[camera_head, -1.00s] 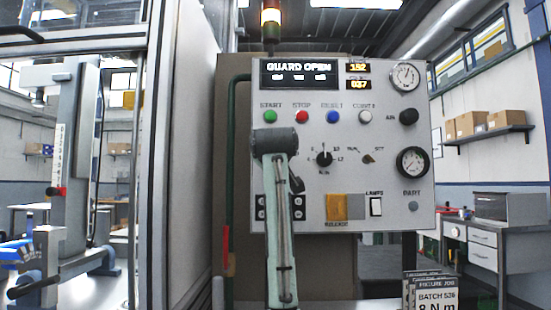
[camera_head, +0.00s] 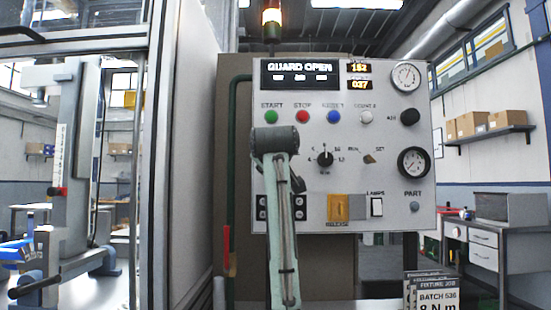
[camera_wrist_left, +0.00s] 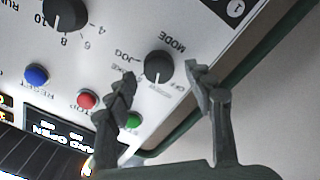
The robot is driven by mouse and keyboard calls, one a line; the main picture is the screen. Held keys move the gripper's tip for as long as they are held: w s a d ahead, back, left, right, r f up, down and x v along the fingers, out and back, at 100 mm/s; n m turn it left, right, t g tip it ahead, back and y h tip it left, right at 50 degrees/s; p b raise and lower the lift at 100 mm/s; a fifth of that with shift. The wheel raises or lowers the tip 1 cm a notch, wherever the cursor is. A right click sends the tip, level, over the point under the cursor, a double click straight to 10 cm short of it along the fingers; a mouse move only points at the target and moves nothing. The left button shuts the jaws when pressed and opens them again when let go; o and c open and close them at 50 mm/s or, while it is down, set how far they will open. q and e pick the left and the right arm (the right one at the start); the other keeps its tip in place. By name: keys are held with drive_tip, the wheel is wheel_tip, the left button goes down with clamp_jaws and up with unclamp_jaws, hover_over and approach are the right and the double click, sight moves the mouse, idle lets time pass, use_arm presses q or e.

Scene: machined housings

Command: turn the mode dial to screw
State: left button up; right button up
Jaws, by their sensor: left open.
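The mode dial (camera_wrist_left: 159,66) is a round black knob marked MODE on the white panel. It shows in the left wrist view, with JOG and OFF lettered around it; other labels and its pointer setting are too blurred to read. My left gripper (camera_wrist_left: 160,74) is open, with one finger on each side of the dial. I cannot tell whether either finger touches it. In the head view, my left arm covers the dial and the gripper. My right gripper is not in view.
Close to the dial are the green START button (camera_head: 271,117), red STOP button (camera_head: 302,117), blue button (camera_head: 334,117) and a numbered black knob (camera_head: 324,159). The display (camera_head: 299,73) reads GUARD OPEN. A green pipe (camera_head: 233,170) runs along the panel's left side.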

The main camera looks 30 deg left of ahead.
use_arm(q)
drive_tip(key=v, duration=1.1)
drive_tip(key=shift+s+f, duration=0.1)
